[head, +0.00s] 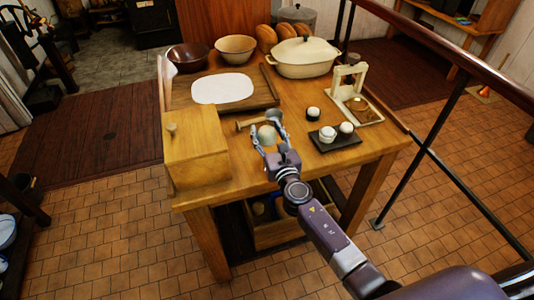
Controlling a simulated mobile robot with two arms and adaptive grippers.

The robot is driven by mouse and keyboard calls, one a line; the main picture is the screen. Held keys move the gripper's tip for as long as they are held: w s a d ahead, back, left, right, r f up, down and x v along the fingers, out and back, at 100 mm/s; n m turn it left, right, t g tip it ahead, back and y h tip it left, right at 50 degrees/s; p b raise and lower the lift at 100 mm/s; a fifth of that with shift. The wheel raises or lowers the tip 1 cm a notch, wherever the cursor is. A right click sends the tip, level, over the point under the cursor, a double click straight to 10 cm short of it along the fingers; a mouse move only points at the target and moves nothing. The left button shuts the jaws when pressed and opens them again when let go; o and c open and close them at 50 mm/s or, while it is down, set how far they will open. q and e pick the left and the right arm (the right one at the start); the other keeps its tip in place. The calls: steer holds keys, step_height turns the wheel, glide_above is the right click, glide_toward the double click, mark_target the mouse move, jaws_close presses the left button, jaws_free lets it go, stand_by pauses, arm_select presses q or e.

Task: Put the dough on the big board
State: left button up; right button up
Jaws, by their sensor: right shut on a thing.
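My right gripper (265,128) is over the front middle of the table, its fingers closed around a pale, round lump of dough (267,135). The fingers partly hide the lump, and I cannot tell whether it touches the table. The big board (262,100) is a dark wooden board behind and to the left of the gripper. A flat white oval (222,88) lies on it. The dough is apart from the board, in front of its right end. My left gripper is not in view.
A wooden box (196,145) stands at the front left of the table (300,165). A small wooden tool (247,123) lies by the gripper. A dark tray (335,141) with white pieces is to the right. Bowls (236,48), loaves and a lidded cream dish (303,58) line the back.

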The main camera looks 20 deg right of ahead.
mark_target(267, 146)
steer(key=shift+f+b, duration=1.85)
steer(key=shift+f, duration=1.1)
steer(key=shift+f, duration=0.2)
steer(key=o, duration=1.3)
